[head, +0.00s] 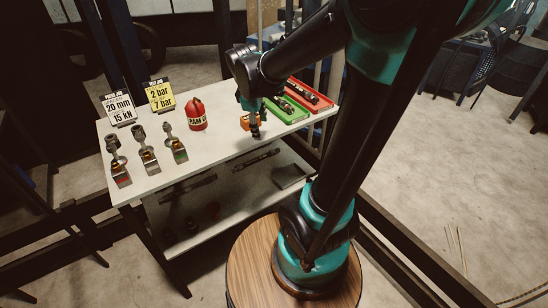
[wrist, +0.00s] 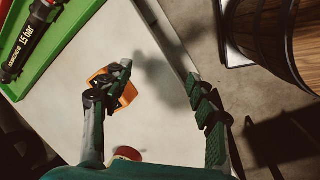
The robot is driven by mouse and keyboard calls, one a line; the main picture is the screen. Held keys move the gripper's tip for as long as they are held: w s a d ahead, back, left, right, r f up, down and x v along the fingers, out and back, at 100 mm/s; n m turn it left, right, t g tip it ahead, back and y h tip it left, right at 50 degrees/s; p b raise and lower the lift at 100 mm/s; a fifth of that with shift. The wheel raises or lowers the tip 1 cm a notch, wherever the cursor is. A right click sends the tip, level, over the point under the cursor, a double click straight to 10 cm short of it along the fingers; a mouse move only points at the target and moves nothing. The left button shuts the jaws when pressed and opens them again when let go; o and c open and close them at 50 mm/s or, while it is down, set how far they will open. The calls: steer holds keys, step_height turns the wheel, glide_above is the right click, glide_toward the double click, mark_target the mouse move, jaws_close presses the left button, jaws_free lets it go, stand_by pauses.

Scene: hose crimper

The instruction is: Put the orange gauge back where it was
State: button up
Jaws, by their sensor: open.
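The orange gauge (head: 245,121) sits on the white table top, close to its right part. In the wrist view the gauge (wrist: 129,94) shows behind my left finger, which covers part of it. My gripper (head: 256,131) is low over the table beside the gauge. In the wrist view my gripper (wrist: 157,78) is open, with bare table between the fingers. The gauge lies toward the left finger rather than midway. I cannot tell whether that finger touches it.
A green tray (head: 275,108) and a red tray (head: 330,104) with hose parts stand right of the gauge. A red jug (head: 197,117), two signs (head: 119,108) (head: 160,94) and several metal fittings (head: 147,158) stand to the left. The front middle of the table top is clear.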

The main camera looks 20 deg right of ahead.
steer(key=s+d+f+m+t+y, duration=0.2)
steer(key=s+f+m, duration=0.6)
steer(key=s+m, duration=0.4)
steer(key=shift+d+f, duration=0.4)
